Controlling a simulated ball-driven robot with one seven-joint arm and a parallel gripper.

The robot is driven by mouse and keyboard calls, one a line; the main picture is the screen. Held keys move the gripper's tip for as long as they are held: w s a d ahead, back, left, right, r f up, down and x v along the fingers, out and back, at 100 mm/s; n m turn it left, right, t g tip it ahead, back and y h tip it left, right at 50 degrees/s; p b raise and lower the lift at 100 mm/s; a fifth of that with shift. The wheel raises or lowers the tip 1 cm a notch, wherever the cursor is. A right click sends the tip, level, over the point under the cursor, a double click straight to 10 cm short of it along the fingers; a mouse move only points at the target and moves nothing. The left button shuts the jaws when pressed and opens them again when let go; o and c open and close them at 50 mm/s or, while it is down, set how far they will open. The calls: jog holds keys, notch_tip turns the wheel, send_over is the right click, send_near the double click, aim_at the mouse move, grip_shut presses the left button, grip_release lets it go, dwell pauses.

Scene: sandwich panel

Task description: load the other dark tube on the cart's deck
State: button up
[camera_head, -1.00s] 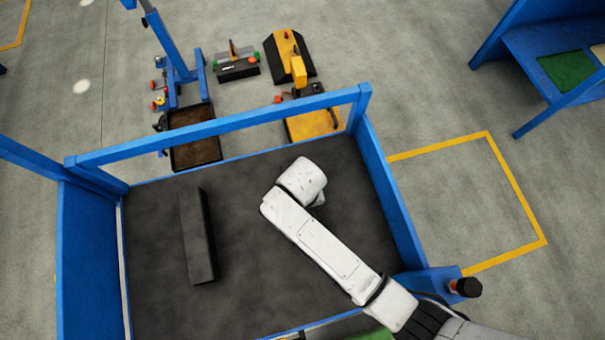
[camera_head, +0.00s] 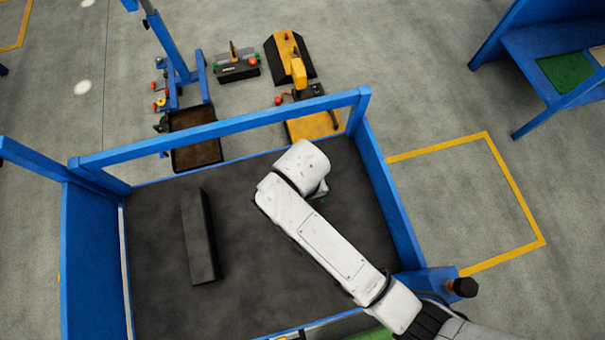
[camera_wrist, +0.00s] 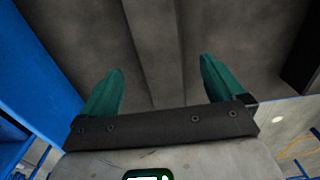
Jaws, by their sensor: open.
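One dark tube (camera_head: 200,236) lies lengthwise on the left part of the cart's dark deck (camera_head: 255,265). In the wrist view a second long dark tube (camera_wrist: 158,50) runs between my fingers, seen from its end part. In the head view my white arm covers the place where this tube is. My gripper (camera_wrist: 155,90) has teal fingers spread apart, one on each side of the tube, with gaps visible. In the head view only a bit of teal finger shows below the wrist. How far the fingers stand above the deck is unclear.
Blue rails and side panels (camera_head: 388,200) frame the deck. A dark tray (camera_head: 196,153), a yellow machine (camera_head: 297,70) and a small grey device (camera_head: 237,68) stand beyond. A blue workbench (camera_head: 530,70) is at upper right. A yellow-marked floor square (camera_head: 470,200) is empty.

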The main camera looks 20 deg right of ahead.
jog(key=shift+r, duration=2)
